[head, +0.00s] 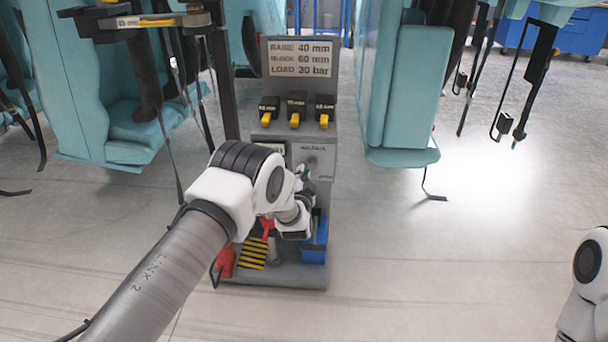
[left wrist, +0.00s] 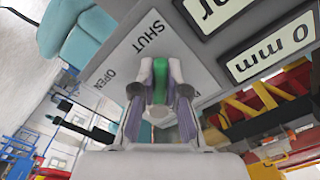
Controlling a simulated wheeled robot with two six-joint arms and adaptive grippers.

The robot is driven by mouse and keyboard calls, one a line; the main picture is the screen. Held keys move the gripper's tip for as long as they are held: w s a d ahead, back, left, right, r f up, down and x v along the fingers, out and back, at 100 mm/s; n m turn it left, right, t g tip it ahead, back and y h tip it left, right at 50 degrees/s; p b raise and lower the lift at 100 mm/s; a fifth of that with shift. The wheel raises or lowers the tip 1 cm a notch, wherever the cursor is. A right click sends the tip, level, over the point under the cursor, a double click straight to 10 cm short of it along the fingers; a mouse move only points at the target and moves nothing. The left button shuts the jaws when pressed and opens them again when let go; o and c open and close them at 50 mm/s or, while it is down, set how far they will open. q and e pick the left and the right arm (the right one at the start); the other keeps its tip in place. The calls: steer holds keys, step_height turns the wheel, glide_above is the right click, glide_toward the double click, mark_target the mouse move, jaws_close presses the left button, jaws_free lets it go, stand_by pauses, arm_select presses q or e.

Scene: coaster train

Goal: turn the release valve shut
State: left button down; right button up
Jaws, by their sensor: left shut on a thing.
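The release valve has a green handle (left wrist: 160,78) on a light plate (left wrist: 128,52) marked SHUT and OPEN. The plate also shows on the front of the grey stand (head: 318,156) in the head view. My left gripper (left wrist: 160,72) is shut on the green handle, with one finger on each side. In the left wrist view the handle points up the picture, its far end close to the SHUT word and away from OPEN. In the head view my left arm hides most of the valve, and only a bit of green shows by the gripper (head: 305,174). My right gripper is out of view.
Three black switches with yellow levers (head: 295,112) sit above the valve, under a sign (head: 300,58) reading 40 mm, 60 mm and 30 bar. A blue bin (head: 315,243) and a red object (head: 226,262) are at the stand's foot. Teal seats hang on both sides.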

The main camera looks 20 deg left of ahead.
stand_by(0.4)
arm_select(q)
steer(key=c, duration=1.2)
jaws_free()
steer(key=v, duration=1.2)
